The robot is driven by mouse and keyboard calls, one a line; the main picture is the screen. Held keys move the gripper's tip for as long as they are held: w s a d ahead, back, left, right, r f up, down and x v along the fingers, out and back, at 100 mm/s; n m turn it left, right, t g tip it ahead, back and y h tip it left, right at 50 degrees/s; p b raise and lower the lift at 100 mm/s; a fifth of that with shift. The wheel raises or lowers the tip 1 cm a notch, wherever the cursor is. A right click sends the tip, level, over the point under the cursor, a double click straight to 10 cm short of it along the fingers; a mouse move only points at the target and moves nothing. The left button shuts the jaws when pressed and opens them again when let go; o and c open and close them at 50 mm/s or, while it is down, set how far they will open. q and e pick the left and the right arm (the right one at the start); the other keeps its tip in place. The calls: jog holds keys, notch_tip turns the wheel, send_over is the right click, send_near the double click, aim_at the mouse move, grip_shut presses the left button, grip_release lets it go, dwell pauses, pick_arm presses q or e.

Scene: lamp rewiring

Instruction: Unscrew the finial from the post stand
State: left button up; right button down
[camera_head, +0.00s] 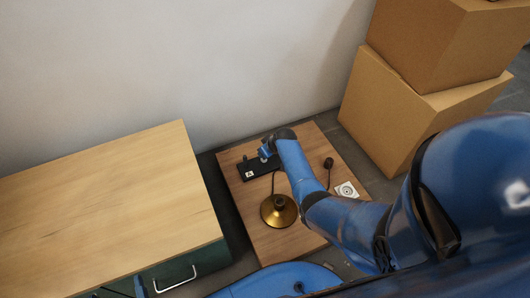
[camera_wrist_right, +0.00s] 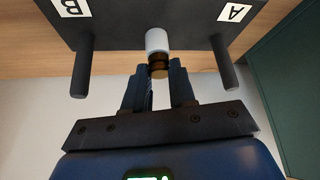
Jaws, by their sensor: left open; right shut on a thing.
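The post stand (camera_head: 250,171) is a black block at the back left of the low wooden table. In the right wrist view its dark face (camera_wrist_right: 118,22) carries labels A and B, two dark outer posts and a white middle post (camera_wrist_right: 157,40). The small brown-gold finial (camera_wrist_right: 159,70) is at the end of the white post. My right gripper (camera_wrist_right: 158,72) is shut on the finial; its arm covers part of the stand in the head view. My left gripper (camera_head: 129,287) shows only slightly at the bottom edge, open and away from the stand.
A brass lamp base (camera_head: 279,212) with a dark cord stands on the low table (camera_head: 290,243). A dark plug (camera_head: 328,163) and a white socket plate (camera_head: 347,190) lie to the right. A wooden-topped green cabinet (camera_head: 110,205) is left; cardboard boxes (camera_head: 395,110) are right.

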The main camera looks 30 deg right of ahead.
jog(key=shift+d+f+n+y+b, duration=0.15)
jog(key=shift+f+n+y+b, duration=0.1)
jog(key=shift+n+y+b, duration=0.4)
jog(key=n+b, duration=0.2)
jog(key=shift+w+f+n+g+y, duration=0.1)
jog(key=shift+n+g+y, duration=0.25)
jog(key=shift+g, duration=0.05)
jog(key=shift+d+n+g+y+b, duration=0.1)
jog(key=shift+n+g+y+b, duration=0.3)
jog(key=shift+n+b, duration=0.7)
jog(key=shift+r+n+y, duration=0.3)
jog(key=shift+n, duration=0.3)
pick_arm(q)
jog(key=shift+w+f+t, duration=0.25)
jog(key=shift+f+t, duration=0.05)
jog(key=shift+f, duration=0.25)
jog(key=shift+w+f+t, duration=0.25)
jog(key=shift+f+t, duration=0.05)
jog(key=shift+f, duration=0.2)
pick_arm(e)
jog(key=c, duration=0.8)
grip_release()
jog(key=shift+c, duration=0.2)
